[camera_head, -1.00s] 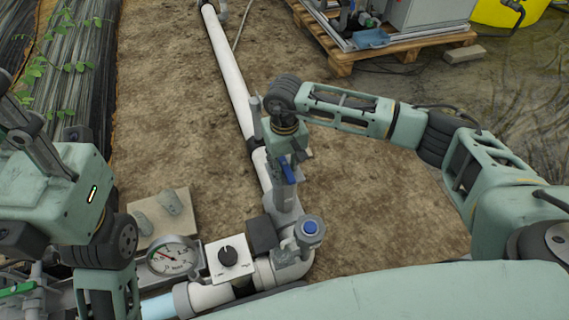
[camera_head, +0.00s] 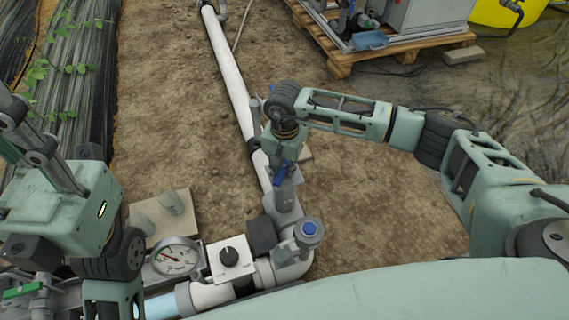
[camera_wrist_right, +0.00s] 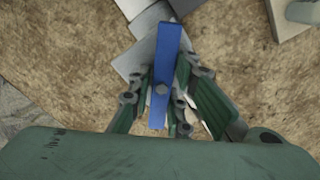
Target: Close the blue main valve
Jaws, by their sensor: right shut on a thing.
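The blue main valve's handle (camera_head: 280,176) shows below my right gripper (camera_head: 284,160) in the head view, over a grey fitting of the white pipe line. In the right wrist view the blue handle (camera_wrist_right: 163,70) is a long flat bar with a bolt, running up from between the fingers of my right gripper (camera_wrist_right: 163,88). The fingers are shut on it. Part of the valve body is hidden by the gripper and handle. My left gripper (camera_head: 38,150) is at the left edge of the head view, away from the valve and partly cut off; its opening is unclear.
A blue-capped grey fitting (camera_head: 308,232), a box with a black knob (camera_head: 230,257) and a round gauge (camera_head: 176,257) stand near the front. The white pipe (camera_head: 229,80) runs to the back. A pallet (camera_head: 340,65) stands behind right. Bare soil flanks the pipe.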

